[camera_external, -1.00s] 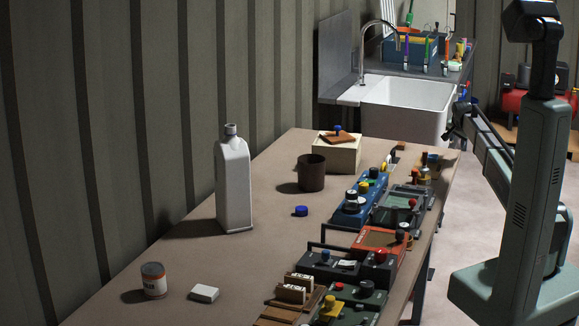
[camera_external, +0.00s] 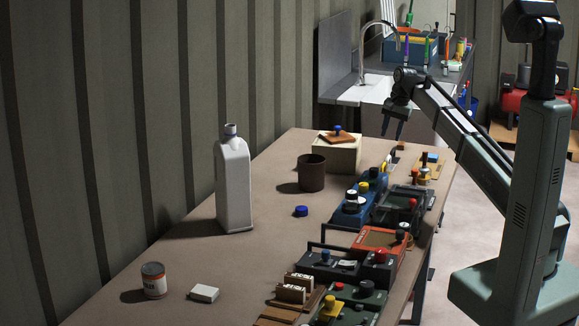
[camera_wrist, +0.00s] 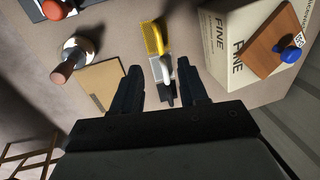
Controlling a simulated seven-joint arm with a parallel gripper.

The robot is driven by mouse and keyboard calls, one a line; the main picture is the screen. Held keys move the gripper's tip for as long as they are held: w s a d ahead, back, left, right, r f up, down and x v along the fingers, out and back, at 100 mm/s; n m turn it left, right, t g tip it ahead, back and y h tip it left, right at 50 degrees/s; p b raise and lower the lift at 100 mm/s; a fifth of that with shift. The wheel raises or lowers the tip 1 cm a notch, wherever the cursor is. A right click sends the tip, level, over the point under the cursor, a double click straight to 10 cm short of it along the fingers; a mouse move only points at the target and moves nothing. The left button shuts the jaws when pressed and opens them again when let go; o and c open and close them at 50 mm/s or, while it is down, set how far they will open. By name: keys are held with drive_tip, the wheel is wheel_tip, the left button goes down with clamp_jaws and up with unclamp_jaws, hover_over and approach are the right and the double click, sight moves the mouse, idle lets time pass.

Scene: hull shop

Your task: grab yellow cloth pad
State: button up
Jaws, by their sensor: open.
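A yellow textured pad (camera_wrist: 153,38) lies on the bench in the wrist view, with a white and grey part against its near end. I cannot tell whether these are one piece. In the external view a small pale-yellow item (camera_external: 387,160) beside the cream box is probably the same thing. My gripper (camera_external: 392,132) hangs above the far end of the bench, fingers pointing down. In the wrist view my gripper (camera_wrist: 158,70) is open and empty. The yellow pad lies beyond the fingertips, and the white and grey part shows between the fingers.
A cream box (camera_wrist: 226,50) marked FINE, with a brown blue-knobbed block (camera_wrist: 272,46) on top, stands right of the pad. A knobbed tool (camera_wrist: 76,55) and tan sheet (camera_wrist: 104,82) lie left.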

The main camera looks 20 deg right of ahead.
sight(378, 163)
drive_tip(key=shift+w+a+f, duration=0.2)
drive_tip(key=shift+w+f, duration=0.1)
drive_tip(key=shift+f, duration=1.65)
drive_tip(key=shift+w+a+f, duration=0.15)
drive_tip(key=shift+w+f, duration=0.2)
drive_tip(key=shift+f, duration=1.65)
drive_tip(key=shift+w+a+f, duration=0.2)
drive_tip(key=shift+w+f, duration=0.1)
drive_tip(key=shift+f, duration=1.65)
clamp_jaws()
